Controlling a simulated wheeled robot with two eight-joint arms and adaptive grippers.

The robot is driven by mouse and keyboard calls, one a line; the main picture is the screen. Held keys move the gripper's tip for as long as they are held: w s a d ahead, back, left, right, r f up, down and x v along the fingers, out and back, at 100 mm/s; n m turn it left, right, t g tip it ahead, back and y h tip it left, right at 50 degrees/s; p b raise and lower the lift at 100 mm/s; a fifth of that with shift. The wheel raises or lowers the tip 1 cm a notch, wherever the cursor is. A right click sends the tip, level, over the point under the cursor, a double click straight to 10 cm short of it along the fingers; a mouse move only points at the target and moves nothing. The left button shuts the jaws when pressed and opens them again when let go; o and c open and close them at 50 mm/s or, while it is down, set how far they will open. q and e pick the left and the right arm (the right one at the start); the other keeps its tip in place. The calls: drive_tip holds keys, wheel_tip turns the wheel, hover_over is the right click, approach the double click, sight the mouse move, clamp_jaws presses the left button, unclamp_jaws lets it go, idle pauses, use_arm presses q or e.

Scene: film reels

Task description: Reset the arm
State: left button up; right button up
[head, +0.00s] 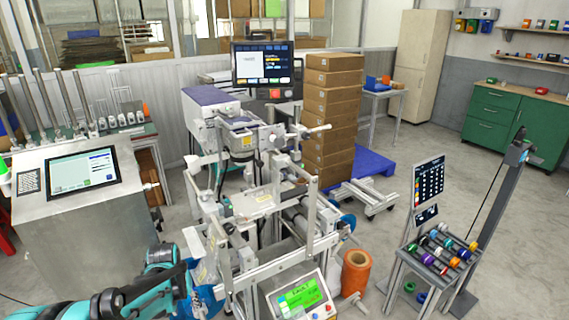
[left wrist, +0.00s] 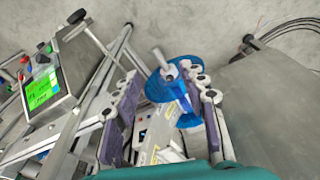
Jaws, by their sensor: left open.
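My left arm (head: 155,285) comes in at the bottom left of the head view, teal and black. My left gripper (head: 200,258) is beside the left side of the white-framed machine, and its fingers are hard to tell from the frame. In the left wrist view the gripper (left wrist: 168,95) is open, with two purple-padded fingers apart. A blue reel (left wrist: 160,88) shows between and beyond them; I cannot tell its distance, but nothing appears gripped. My right gripper is not in view.
The machine (head: 255,205) fills the middle, with a green-screen panel (head: 298,298) in front. A metal cabinet (head: 85,215) stands left. An orange roll (head: 356,272) and a reel rack (head: 440,250) stand right. Stacked boxes (head: 330,120) are behind. The right floor is partly clear.

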use_arm(q)
drive_tip(key=s+d+r+m+t, duration=0.1)
drive_tip(key=s+d+r+t, duration=0.1)
drive_tip(key=s+d+r, duration=0.4)
drive_tip(key=s+d+r+m+t, duration=0.1)
drive_tip(key=s+d+r+t, duration=0.2)
drive_tip(key=s, duration=0.9)
wheel_tip(320, 180, up, 3)
drive_tip(key=d, duration=0.2)
drive_tip(key=shift+s+d+m+t, duration=0.3)
drive_tip(key=shift+d+m, duration=0.1)
drive_tip(key=shift+c, duration=1.1)
drive_tip(key=shift+a, duration=0.1)
